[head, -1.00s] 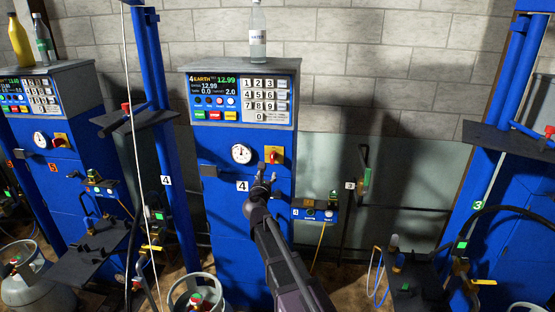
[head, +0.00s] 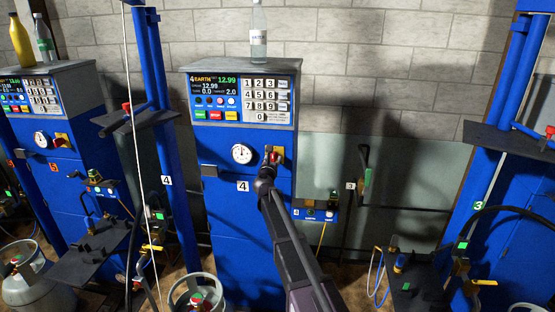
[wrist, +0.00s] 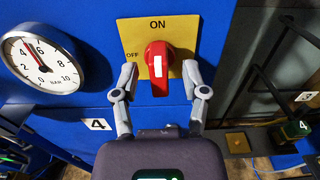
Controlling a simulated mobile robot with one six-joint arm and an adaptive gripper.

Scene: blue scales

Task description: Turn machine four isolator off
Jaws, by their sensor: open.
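Machine four (head: 240,225) is a blue cabinet marked 4, with a lit display and keypad. Its isolator is a red rotary handle (wrist: 157,72) on a yellow plate (wrist: 185,30) marked ON at the top and OFF at the left. The handle stands upright, its white stripe in line with ON. My gripper (wrist: 163,85) is open, with one finger on each side of the handle's lower part. I cannot tell whether either finger touches it. In the head view my gripper (head: 270,168) partly covers the isolator (head: 279,152).
A round pressure gauge (head: 241,153) sits just left of the isolator; it also shows in the wrist view (wrist: 42,60). A bottle (head: 258,35) stands on top of the cabinet. A small control box (head: 316,212) is at lower right. Gas cylinders (head: 195,292) stand on the floor.

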